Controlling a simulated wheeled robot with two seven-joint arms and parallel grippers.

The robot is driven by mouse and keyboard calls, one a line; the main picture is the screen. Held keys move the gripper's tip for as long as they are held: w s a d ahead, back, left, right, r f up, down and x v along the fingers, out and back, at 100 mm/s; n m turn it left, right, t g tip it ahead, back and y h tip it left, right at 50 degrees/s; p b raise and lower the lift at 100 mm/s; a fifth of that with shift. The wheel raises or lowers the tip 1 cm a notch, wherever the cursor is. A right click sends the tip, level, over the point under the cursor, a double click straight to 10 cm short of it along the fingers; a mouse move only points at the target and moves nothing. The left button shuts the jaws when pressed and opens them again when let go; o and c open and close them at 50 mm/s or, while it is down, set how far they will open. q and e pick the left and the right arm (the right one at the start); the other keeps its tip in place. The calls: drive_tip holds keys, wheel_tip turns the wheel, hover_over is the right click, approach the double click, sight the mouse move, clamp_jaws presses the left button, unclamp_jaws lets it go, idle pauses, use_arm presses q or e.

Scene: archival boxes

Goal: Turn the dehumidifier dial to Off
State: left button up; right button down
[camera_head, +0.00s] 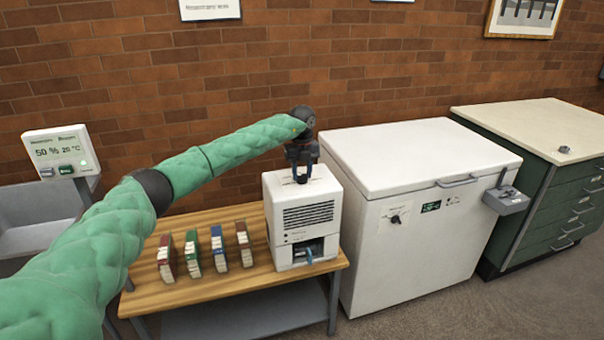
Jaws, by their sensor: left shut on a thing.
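The dehumidifier (274,222) is a white box with a dark grille on its front and a recess below holding something blue. It stands on the right end of a wooden bench. My left gripper (301,177) points down at the top of the dehumidifier and is shut on the dial there. The fingers and wrist hide the dial, so its pointer and the Off mark cannot be read. My right gripper is not in view.
Several small books or boxes (193,252) stand on the wooden bench (240,290) left of the dehumidifier. A white chest freezer (420,160) with a dark knob (396,218) stands close on the right. A display panel (61,151) is at left, green drawers (565,205) at right.

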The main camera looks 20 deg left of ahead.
use_arm(q)
drive_tip(key=shift+w+r, duration=0.1)
drive_tip(key=shift+r, duration=0.05)
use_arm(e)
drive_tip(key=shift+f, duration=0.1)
use_arm(q)
drive_tip(key=o, duration=1)
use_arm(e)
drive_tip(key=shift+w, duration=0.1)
use_arm(q)
wheel_tip(320, 180, up, 6)
drive_tip(key=shift+r+b, duration=0.2)
drive_tip(key=shift+b, duration=0.7)
drive_tip(key=shift+r, duration=0.6)
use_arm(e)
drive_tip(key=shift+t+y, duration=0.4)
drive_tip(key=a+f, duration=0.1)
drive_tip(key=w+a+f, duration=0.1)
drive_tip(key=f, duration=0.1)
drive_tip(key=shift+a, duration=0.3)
